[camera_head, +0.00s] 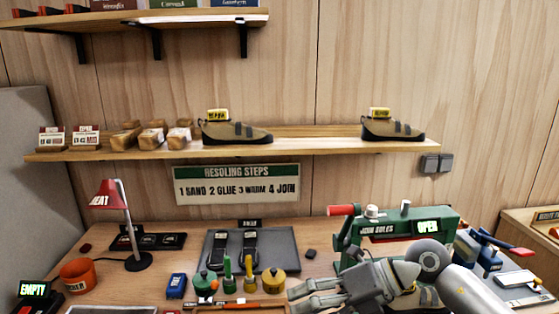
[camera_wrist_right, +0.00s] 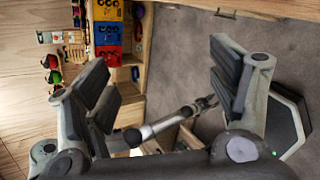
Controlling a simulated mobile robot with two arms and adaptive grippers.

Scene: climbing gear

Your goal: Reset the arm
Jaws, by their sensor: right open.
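My right arm comes in from the lower right in the head view, in front of the green press. Its gripper (camera_head: 300,295) points left over the front of the bench, with its fingers apart. In the right wrist view the same gripper (camera_wrist_right: 163,68) has its two padded fingers wide apart, with nothing between them. The green "JOIN SOLES" press (camera_head: 385,228) has a red handle and a lit "OPEN" sign. A shoe (camera_head: 428,298) shows partly behind my arm at the press.
The bench (camera_head: 215,280) holds a red "HEAT" lamp (camera_head: 105,195), a grey tray (camera_head: 285,250) with two dark soles, and several pots. Two shoes, (camera_head: 238,132) and (camera_head: 393,128), sit on the shelf above. The right wrist view shows grey floor and shelves with coloured bins (camera_wrist_right: 108,32).

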